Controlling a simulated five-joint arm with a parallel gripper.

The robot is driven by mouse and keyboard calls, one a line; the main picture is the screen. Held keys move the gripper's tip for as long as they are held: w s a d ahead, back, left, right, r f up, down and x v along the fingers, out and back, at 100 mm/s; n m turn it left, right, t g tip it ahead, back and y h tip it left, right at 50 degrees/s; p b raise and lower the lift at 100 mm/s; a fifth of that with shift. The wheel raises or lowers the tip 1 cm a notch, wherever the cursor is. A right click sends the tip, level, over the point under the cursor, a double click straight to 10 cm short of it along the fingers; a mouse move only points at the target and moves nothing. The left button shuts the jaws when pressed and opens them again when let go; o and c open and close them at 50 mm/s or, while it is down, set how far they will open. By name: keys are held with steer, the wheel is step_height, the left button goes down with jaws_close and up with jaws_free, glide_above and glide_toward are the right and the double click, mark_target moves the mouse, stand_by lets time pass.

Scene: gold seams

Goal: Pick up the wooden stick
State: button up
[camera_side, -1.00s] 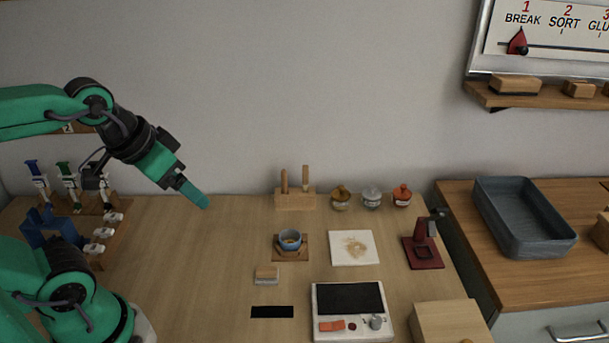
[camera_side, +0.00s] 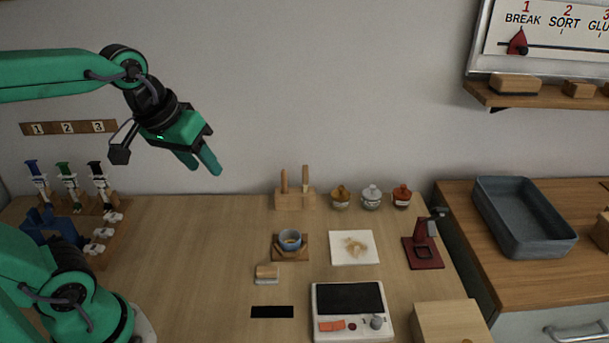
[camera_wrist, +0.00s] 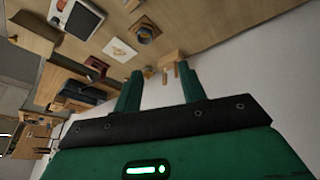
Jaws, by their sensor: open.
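Two upright wooden sticks stand in a light wooden block (camera_side: 294,200) at the back of the table. The left stick (camera_side: 284,181) is darker and rounder; the right stick (camera_side: 305,178) is paler and flatter. I cannot tell from the side view which one is the task's wooden stick. My gripper (camera_side: 206,168) is open and empty, up in the air to the left of the block. In the wrist view the block (camera_wrist: 172,58) with its sticks shows beyond and between my two green fingers (camera_wrist: 160,88).
A blue cup (camera_side: 290,238) sits on a wooden coaster in front of the block. Three lidded jars, including a grey one (camera_side: 371,197), stand right of it. A white tile (camera_side: 354,248), a scale (camera_side: 350,311) and a red stand (camera_side: 423,247) are nearer. The table's left middle is clear.

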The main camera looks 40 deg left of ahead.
steer(key=w+r+n+g, duration=0.1)
steer(key=w+r+n, duration=0.1)
steer(key=w+n, duration=0.5)
steer(key=n+g, duration=0.4)
steer(key=n, duration=1.2)
glide_above(305, 166)
step_height(305, 166, down, 13)
steer(key=shift+a+f, duration=0.1)
steer(key=shift+w+f, duration=0.2)
steer(key=shift+f, duration=0.1)
steer(key=shift+f, duration=1.2)
steer(key=shift+f, duration=0.1)
steer(key=shift+s+f, duration=0.15)
steer(key=shift+f, duration=2.35)
